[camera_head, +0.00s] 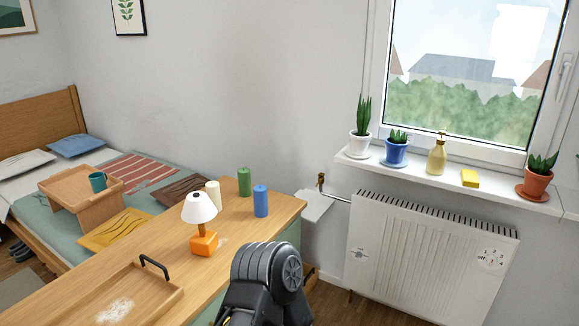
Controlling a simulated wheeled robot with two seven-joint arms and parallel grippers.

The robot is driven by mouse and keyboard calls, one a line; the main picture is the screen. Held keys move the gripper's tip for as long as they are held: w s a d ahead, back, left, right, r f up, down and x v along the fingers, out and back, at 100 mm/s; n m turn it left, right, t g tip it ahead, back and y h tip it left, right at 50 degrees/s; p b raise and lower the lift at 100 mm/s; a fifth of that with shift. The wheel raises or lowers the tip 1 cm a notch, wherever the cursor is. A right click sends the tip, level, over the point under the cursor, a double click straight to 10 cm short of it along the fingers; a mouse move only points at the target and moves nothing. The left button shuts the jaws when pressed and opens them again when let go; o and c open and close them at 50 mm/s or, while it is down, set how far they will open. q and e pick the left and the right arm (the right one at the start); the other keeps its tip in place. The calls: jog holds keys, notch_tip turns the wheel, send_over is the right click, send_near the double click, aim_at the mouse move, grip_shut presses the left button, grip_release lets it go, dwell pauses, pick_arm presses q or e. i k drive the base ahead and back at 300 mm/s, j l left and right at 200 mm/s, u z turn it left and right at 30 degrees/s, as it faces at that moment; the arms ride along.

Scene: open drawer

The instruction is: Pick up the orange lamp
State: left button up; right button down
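The orange lamp (204,243) stands upright on the wooden top of a dresser (275,207). It has an orange block base, a short brown stem and a white cone shade. A dark link of my arm rises from the bottom edge, to the right of the lamp and apart from it in the picture. Neither of my grippers can be made out in this view. Nothing is seen touching the lamp.
Cream (213,194), green (244,181) and blue (260,201) candles stand behind the lamp. A wooden tray (172,302) with a black handle and white powder lies at front left. A bed (43,118) is behind left; a radiator (425,254) is right.

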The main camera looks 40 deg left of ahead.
aim_at(200, 210)
jog(key=i+u, duration=0.2)
jog(key=i, duration=0.45)
jog(key=i+l+u, duration=0.15)
jog(key=i, duration=0.45)
jog(key=i+u, duration=0.2)
jog(key=u, duration=0.15)
jog(key=i+u, duration=0.2)
jog(key=u, duration=0.2)
jog(key=i+l+u, duration=0.2)
jog(key=u, duration=0.15)
jog(key=i+u, duration=0.1)
jog(key=u, duration=0.35)
jog(key=l+u, duration=0.15)
jog(key=u, duration=0.3)
jog(key=i+l+u, duration=0.15)
jog(key=u, duration=0.3)
jog(key=l+u, duration=0.15)
jog(key=u, duration=0.3)
jog(key=l+u, duration=0.2)
jog(key=u, duration=0.25)
jog(key=l+u, duration=0.15)
jog(key=u, duration=0.3)
jog(key=l+u, duration=0.2)
jog(key=u, duration=0.15)
jog(key=l+u, duration=0.35)
jog(key=k+u, duration=0.1)
jog(key=u, duration=0.25)
jog(key=l, duration=0.1)
